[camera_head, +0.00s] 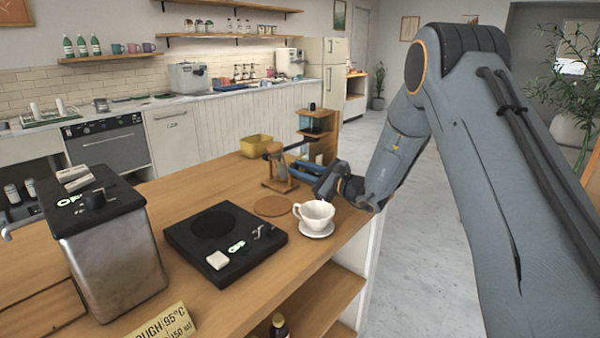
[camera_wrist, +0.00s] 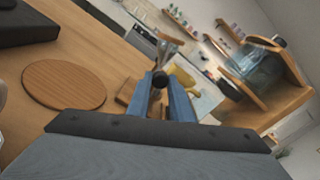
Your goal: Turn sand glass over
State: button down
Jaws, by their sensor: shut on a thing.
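The sand glass (camera_head: 279,167) stands on a wooden base at the far part of the wooden counter in the head view. It looks roughly upright, slightly tilted. My gripper (camera_head: 294,172) reaches it from the right, low over the counter. In the wrist view my gripper (camera_wrist: 160,88) has its blue fingers closed around a small dark round knob at the near side of the sand glass (camera_wrist: 168,48). The fingers and knob hide much of the glass, so I cannot tell where the sand lies.
A round wooden coaster (camera_head: 272,206), a white cup (camera_head: 314,213) on a saucer (camera_head: 317,234) and a black scale (camera_head: 190,240) are nearer on the counter. A yellow bin (camera_head: 256,146) and a wooden stand (camera_head: 325,148) are behind. Bare counter lies left of the sand glass.

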jog(key=shift+f+m+b, duration=0.1)
jog(key=shift+m+b, duration=0.25)
jog(key=shift+m, duration=1.35)
jog(key=c, duration=1.6)
grip_release()
jog(key=shift+b+v, duration=0.7)
jog(key=shift+v, duration=3.2)
